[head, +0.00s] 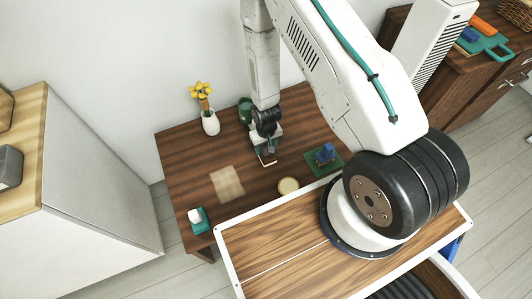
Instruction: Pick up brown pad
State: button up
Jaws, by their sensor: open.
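A flat, light-brown square (227,182) lies on the dark wooden table, left of its middle; it is the closest match I see to the brown pad. My gripper (267,159) is low over the table, to the right of and a little behind that square, and apart from it. Its jaws are open. A small pale edge shows at the fingertips; I cannot tell whether it is part of the gripper or something under it.
On the table (185,165) stand a white vase (210,123) with yellow flowers, a dark green cup (244,108), a round cream disc (288,186), a blue item (324,153) on a green square (331,166), and a teal-and-white item (198,219). A pale cabinet (95,190) stands left.

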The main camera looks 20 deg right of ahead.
jog(key=shift+f, duration=0.8)
jog(key=c, duration=1.2)
jog(key=shift+r, duration=0.1)
jog(key=shift+r, duration=0.55)
jog(key=shift+s+r, duration=0.3)
jog(key=shift+r, duration=0.3)
jog(key=shift+s+r, duration=0.3)
jog(key=shift+r, duration=0.3)
jog(key=s, duration=0.5)
jog(key=s+r, duration=0.1)
jog(key=s, duration=0.8)
jog(key=shift+s+r, duration=0.2)
jog(key=shift+s, duration=0.2)
jog(key=shift+o, duration=1.1)
